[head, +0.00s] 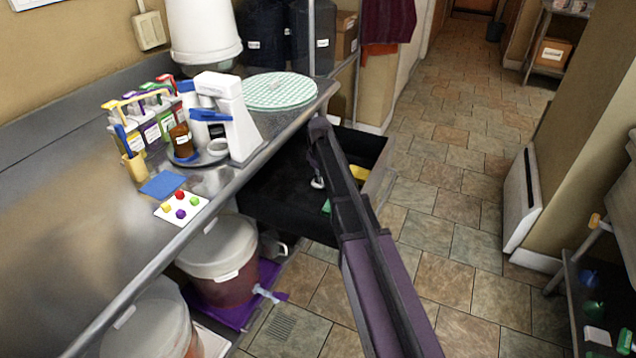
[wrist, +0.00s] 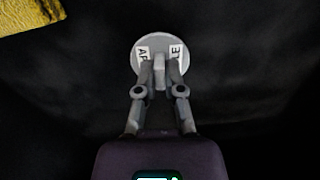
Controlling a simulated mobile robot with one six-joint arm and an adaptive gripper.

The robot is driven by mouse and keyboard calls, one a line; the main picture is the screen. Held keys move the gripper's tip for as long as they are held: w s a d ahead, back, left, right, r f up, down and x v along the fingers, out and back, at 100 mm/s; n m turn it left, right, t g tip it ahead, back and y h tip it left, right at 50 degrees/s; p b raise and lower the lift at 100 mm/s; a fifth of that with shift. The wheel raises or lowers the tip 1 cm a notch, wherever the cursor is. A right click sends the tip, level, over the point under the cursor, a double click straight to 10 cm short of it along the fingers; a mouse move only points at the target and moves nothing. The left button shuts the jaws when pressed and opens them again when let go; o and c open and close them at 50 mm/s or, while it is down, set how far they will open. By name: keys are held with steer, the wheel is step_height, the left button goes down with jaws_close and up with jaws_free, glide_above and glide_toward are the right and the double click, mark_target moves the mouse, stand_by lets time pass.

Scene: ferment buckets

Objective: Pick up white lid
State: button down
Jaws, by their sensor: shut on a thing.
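The white lid (wrist: 147,42) is a small round disc with a raised grip in its middle and a black-lettered label partly covered by my fingers. My gripper (wrist: 160,78) is shut on the lid's raised grip. In the head view my gripper (head: 317,170) is over the open black drawer (head: 270,195) below the counter. A small pale piece at its tip (head: 318,184) looks like the lid. I cannot tell whether the lid touches the drawer floor.
A yellow item (head: 359,172) and a green item (head: 326,206) lie in the drawer; the yellow one is at the wrist view's upper left (wrist: 28,14). The metal counter (head: 70,200) edge runs left of my arm. Lidded buckets (head: 218,250) stand below.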

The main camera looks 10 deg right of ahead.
steer(key=shift+r, duration=0.1)
step_height(320, 180, up, 3)
steer(key=p, duration=0.3)
steer(key=shift+r, duration=0.15)
steer(key=shift+s+r+p, duration=0.2)
steer(key=shift+r+p, duration=0.05)
steer(key=shift+p, duration=0.25)
steer(key=s, duration=0.5)
steer(key=s+d, duration=0.1)
steer(key=s, duration=0.4)
steer(key=s+r+p, duration=0.1)
steer(key=s, duration=0.4)
steer(key=shift+s+d, duration=0.25)
steer(key=shift+s, duration=0.05)
